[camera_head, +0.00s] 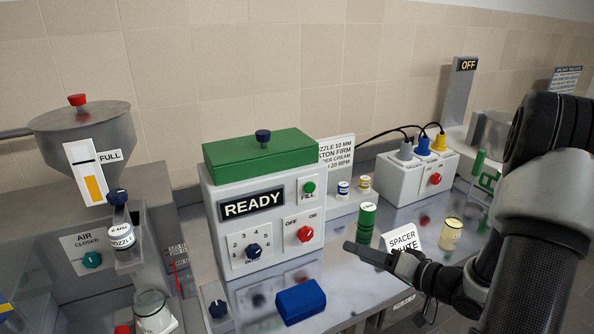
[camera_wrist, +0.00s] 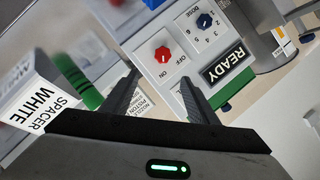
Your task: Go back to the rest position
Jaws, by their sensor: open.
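My gripper (camera_head: 372,254) is at the front of the bench in the head view, above the metal top. In the wrist view my gripper (camera_wrist: 160,95) shows two dark fingers spread apart with nothing between them. Beyond the fingers is the white machine (camera_wrist: 180,55) with a READY display, a red OFF/ON knob and a dose dial. The same machine (camera_head: 262,276) stands left of my gripper in the head view. A white card reading SPACER WHITE (camera_head: 404,236) is just behind my gripper; part of it is hidden by the gripper. The card (camera_wrist: 35,105) also shows at the left of the wrist view.
A green cylinder (camera_head: 366,222), a pale yellow jar (camera_head: 451,234) and a blue block (camera_head: 301,302) stand near my gripper. A steel hopper (camera_head: 82,135) is at the left. A white socket box (camera_head: 408,184) with cables and an OFF post (camera_head: 459,95) are at the back right.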

